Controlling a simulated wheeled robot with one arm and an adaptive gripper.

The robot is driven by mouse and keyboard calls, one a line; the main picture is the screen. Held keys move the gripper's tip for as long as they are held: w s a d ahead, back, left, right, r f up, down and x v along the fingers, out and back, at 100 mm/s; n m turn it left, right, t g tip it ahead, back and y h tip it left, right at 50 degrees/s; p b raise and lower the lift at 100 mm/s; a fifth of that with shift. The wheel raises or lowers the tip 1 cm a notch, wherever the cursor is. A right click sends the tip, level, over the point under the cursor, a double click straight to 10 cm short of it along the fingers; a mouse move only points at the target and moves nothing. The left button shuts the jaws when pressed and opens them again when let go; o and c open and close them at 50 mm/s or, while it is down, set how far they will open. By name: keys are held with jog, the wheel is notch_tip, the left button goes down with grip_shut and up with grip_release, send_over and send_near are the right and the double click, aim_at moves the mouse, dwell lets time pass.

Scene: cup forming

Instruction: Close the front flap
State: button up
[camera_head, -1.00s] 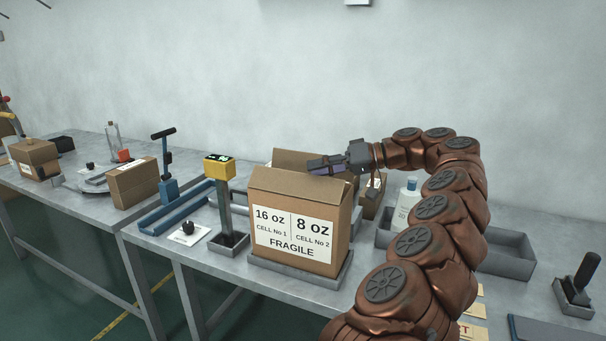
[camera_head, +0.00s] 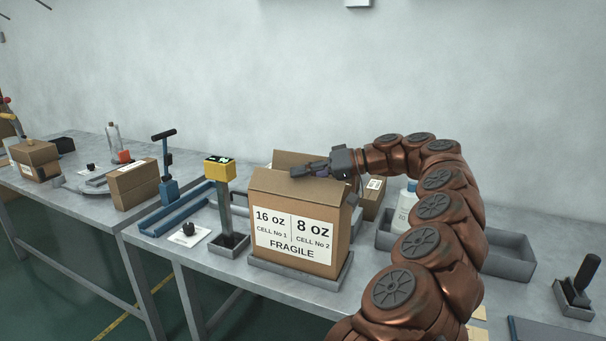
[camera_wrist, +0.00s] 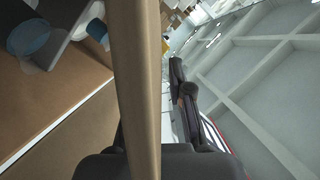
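A tall cardboard box (camera_head: 301,262) labelled "16 oz", "8 oz" and "FRAGILE" stands in the middle of the table. Its front flap (camera_head: 282,186) tilts up and back from the front top edge. Another flap (camera_head: 295,158) stands up at the rear. My gripper (camera_head: 308,170) reaches in from the right, above the box top just behind the front flap's upper edge. In the wrist view, a cardboard edge (camera_wrist: 135,70) runs down the middle, close to the camera. One dark finger (camera_wrist: 183,100) shows to its right; the cardboard hides the other side, so the opening is unclear.
The box stands in a shallow grey tray (camera_head: 290,275). A yellow-topped post (camera_head: 219,170) stands close on its left. A smaller carton (camera_head: 373,199), a white bottle (camera_head: 405,205) and a grey bin (camera_head: 510,258) are on the right.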

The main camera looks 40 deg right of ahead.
grip_shut()
jog(key=shift+p, duration=0.3)
jog(key=shift+w+d+f+m+y+p, duration=0.15)
jog(key=shift+d+f+m+y+p, duration=0.2)
jog(key=shift+m+p, duration=0.2)
jog(key=shift+a, duration=0.1)
jog(key=shift+o, duration=1.4)
grip_release()
